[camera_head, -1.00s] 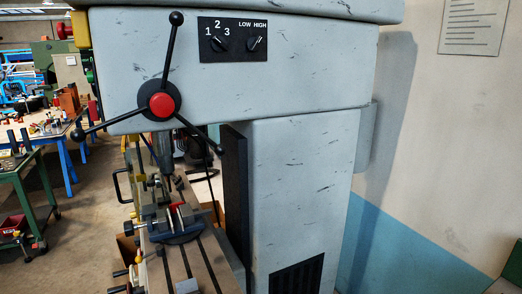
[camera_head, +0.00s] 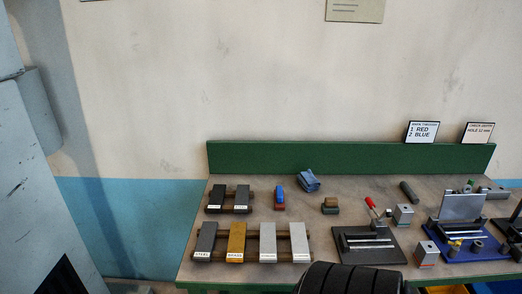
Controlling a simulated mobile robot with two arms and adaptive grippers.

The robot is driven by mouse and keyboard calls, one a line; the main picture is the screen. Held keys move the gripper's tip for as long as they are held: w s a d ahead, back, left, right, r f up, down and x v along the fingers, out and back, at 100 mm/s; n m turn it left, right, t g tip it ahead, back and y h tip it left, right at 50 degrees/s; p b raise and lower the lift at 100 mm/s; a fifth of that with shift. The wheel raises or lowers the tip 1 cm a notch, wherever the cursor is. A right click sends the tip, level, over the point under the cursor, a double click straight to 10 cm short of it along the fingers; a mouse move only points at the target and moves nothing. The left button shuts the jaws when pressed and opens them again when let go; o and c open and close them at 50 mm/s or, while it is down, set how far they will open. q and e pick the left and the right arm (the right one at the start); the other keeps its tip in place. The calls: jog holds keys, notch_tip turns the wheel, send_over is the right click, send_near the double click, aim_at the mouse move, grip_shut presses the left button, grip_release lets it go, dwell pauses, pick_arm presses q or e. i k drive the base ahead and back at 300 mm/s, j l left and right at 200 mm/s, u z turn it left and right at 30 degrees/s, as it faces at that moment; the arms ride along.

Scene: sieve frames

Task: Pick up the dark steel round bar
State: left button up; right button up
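A short dark grey cylinder (camera_head: 409,191), which looks like the dark steel round bar, lies on the workbench (camera_head: 355,195) right of the middle. It lies slanted on the bare brown top, behind a small grey block (camera_head: 403,214). Nothing covers it.
Labelled bars (camera_head: 238,240) lie on a rack at the front left of the bench, with a smaller rack (camera_head: 229,198) behind. A black fixture (camera_head: 368,247) and a blue fixture (camera_head: 466,243) stand nearer. A green backboard (camera_head: 350,158) closes the rear. A ribbed black object (camera_head: 350,281) blocks the front edge.

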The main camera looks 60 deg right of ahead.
aim_at(415, 200)
jog(key=z, duration=3.1)
jog(key=l, duration=0.4)
jog(key=k+z, duration=0.05)
